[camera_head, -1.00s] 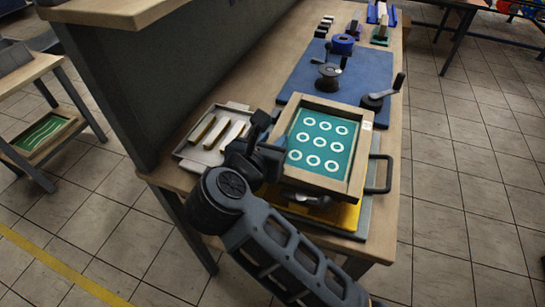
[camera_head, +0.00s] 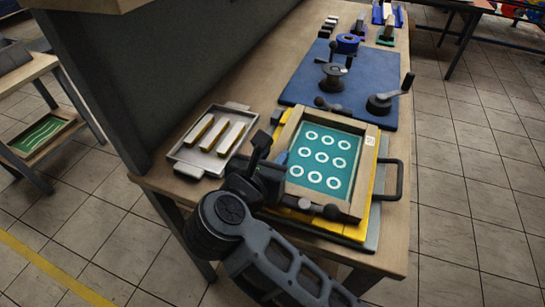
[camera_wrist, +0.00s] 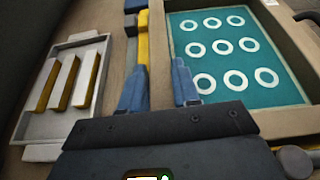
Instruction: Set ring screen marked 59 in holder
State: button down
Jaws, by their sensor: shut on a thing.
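The ring screen (camera_head: 322,172) is a wooden frame with teal mesh and rows of white rings. A small white label sits at its far right corner; its number is too small to read. My gripper (camera_head: 279,168) is shut on the screen's left frame bar, and in the wrist view my gripper (camera_wrist: 160,85) has one finger each side of that bar. The holder (camera_head: 375,205) has a yellow board, with dark knobs at the screen's far and near edges. The screen lies over the board, roughly level; whether it rests fully on it I cannot tell.
A metal tray (camera_head: 183,153) with white-topped bars stands left of the holder. A black handle (camera_head: 400,180) juts out at the right. A blue mat (camera_head: 305,90) with cranked tools lies behind. A dark panel (camera_head: 100,90) borders the table's left side.

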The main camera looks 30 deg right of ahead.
jog(key=c, duration=0.8)
grip_release()
jog(key=shift+s+f, duration=0.15)
jog(key=shift+f, duration=0.65)
jog(key=shift+r+p, duration=0.4)
jog(key=shift+r, duration=0.1)
jog(key=shift+a+r, duration=0.2)
jog(key=shift+a, duration=0.05)
jog(key=v, duration=0.4)
jog(key=b+v, duration=0.1)
jog(key=v, duration=0.6)
jog(key=shift+s+a+r, duration=0.1)
jog(key=shift+a+r, duration=0.1)
jog(key=shift+r, duration=0.3)
